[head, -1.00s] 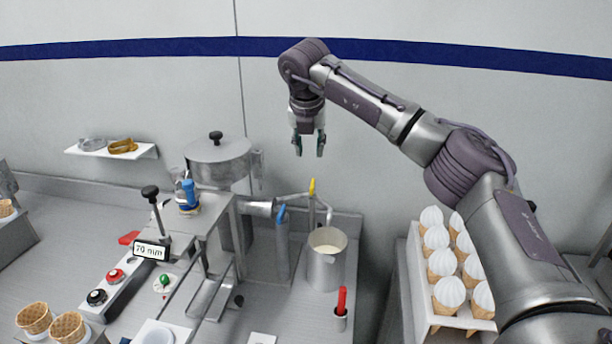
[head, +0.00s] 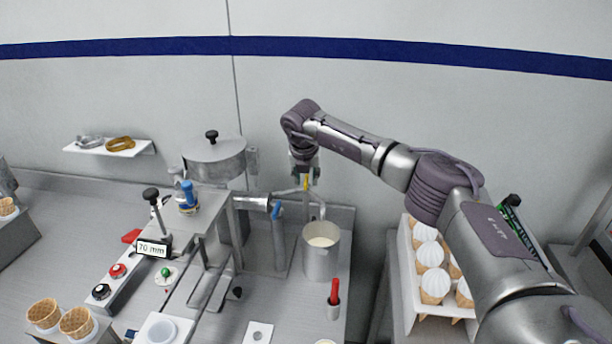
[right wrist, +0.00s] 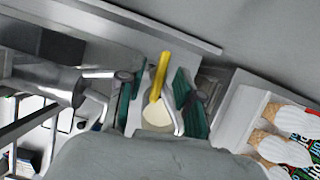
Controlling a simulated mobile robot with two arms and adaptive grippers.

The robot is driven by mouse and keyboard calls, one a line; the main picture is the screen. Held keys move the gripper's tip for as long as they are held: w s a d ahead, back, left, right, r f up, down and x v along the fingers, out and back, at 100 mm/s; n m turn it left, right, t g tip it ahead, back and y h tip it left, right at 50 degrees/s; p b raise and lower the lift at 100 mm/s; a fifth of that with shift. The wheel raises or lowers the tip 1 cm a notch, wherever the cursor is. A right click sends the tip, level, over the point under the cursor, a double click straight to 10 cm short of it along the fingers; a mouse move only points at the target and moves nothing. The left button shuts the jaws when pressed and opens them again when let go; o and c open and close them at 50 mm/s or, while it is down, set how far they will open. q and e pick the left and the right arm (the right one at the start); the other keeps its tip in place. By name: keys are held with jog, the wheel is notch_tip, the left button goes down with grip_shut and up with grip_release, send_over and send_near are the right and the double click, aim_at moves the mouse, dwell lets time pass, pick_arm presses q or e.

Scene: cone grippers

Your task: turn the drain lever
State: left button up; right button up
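A small yellow lever (head: 306,184) stands up from the thin pipe above a metal pot (head: 321,262) holding pale cream liquid. A blue lever (head: 277,210) sits to its left at the end of the machine's outlet. The pictures carry no label saying which is the drain lever. My right gripper (head: 305,178) points down over the yellow lever. In the right wrist view its green-padded fingers (right wrist: 158,100) are apart, with the yellow lever (right wrist: 160,75) showing between them and a gap on each side. The lever's contact with the fingers is not visible. My left gripper is out of view.
The lidded machine (head: 214,160) stands left of the gripper. A red-handled tool in a cup (head: 334,300) is in front of the pot. A rack of white-topped cones (head: 408,285) stands to the right, below my arm.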

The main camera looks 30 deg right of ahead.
grip_shut()
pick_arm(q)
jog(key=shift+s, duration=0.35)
